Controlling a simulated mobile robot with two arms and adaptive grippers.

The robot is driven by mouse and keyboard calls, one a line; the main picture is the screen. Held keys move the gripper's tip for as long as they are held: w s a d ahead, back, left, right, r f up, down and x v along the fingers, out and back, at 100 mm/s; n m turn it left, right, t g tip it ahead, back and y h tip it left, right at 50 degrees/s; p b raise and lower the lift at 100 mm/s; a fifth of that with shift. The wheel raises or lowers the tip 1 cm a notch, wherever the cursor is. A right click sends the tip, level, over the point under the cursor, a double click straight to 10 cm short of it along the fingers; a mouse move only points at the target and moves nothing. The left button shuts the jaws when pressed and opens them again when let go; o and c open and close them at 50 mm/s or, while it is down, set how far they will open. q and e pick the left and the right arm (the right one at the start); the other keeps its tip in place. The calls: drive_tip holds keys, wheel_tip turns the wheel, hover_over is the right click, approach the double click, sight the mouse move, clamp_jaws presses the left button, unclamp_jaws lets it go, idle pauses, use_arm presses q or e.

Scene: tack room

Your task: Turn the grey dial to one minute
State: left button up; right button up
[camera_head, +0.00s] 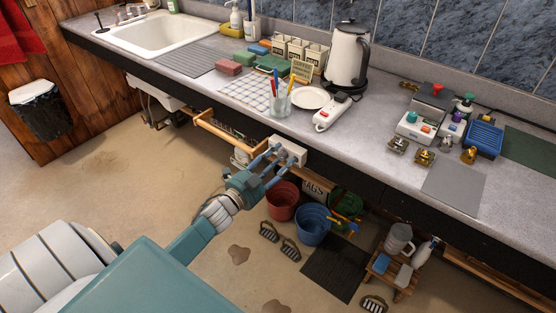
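A white box (291,148) is fixed at the counter's front edge, below the worktop. My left gripper (284,162) reaches up to it from the lower left and covers part of its face. Its two fingers are apart, with their tips at or very near the box. I cannot make out a grey dial or its setting; the fingers may hide it. I cannot tell whether the fingertips touch anything. My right gripper is not in view.
Red (283,203) and blue (312,226) buckets stand below.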

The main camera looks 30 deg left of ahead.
use_arm(q)
drive_tip(key=shift+f, duration=0.2)
drive_tip(key=shift+s+a+f, duration=0.1)
drive_tip(key=shift+s, duration=0.2)
drive_tip(key=s, duration=1.1)
drive_tip(key=shift+s+a+r, duration=0.2)
drive_tip(key=shift+a, duration=0.2)
